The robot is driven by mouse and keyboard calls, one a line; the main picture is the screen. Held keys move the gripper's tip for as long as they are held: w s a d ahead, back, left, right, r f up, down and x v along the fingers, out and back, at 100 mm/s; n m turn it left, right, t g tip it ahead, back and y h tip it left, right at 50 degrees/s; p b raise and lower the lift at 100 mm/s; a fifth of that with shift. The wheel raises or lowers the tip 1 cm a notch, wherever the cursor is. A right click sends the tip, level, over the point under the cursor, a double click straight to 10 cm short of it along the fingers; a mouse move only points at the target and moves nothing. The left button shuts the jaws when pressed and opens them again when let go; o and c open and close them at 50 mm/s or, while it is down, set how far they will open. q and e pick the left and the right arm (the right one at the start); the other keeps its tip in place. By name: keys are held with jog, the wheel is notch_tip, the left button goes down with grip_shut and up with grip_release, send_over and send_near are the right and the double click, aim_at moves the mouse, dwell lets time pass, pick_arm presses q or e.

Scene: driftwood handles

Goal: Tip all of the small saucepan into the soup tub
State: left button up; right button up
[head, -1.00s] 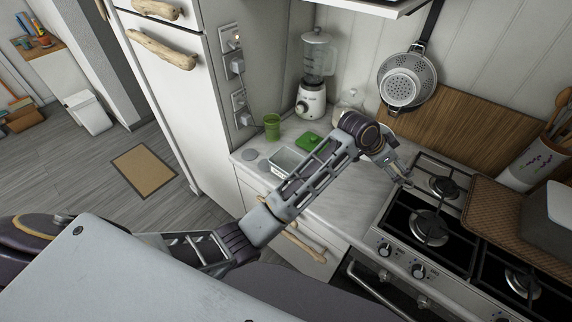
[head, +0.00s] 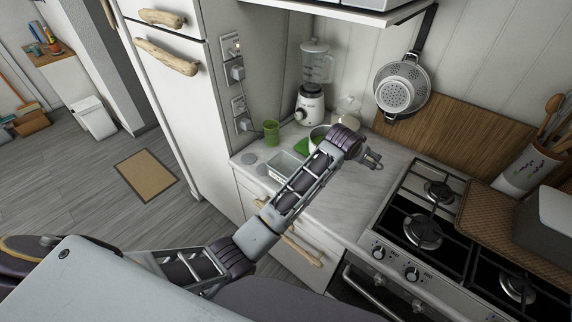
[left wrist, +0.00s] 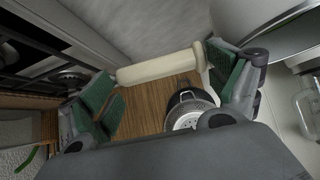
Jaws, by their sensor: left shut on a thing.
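The small saucepan (head: 317,133) shows only as a pale rim behind my left forearm in the head view. In the left wrist view its pale curved side (left wrist: 262,18) fills the top right corner, and a cream handle (left wrist: 160,68) lies across between the green finger pads. My left gripper (left wrist: 163,90) is shut on this handle; it also shows in the head view (head: 372,161), above the counter left of the stove. What the pan holds is hidden. The soup tub (head: 284,165), clear and rectangular, stands on the counter, partly behind my arm. My right gripper is not in view.
A green lid (head: 302,146), a green cup (head: 271,131) and a blender (head: 311,95) stand near the tub. The gas stove (head: 430,225) is on the right. A colander (head: 402,87) hangs on the wall. The counter between tub and stove is clear.

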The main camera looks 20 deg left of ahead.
pick_arm(q)
jog(key=shift+r, duration=0.2)
dwell(0.4)
jog(key=s+a+r+n+t+h, duration=0.1)
jog(key=s+a+r+t+h, duration=0.1)
jog(key=s+a+r+t, duration=0.1)
jog(key=shift+s+a+r+h, duration=0.35)
jog(key=shift+a+r, duration=0.3)
jog(key=shift+r, duration=0.25)
jog(key=shift+t, duration=0.3)
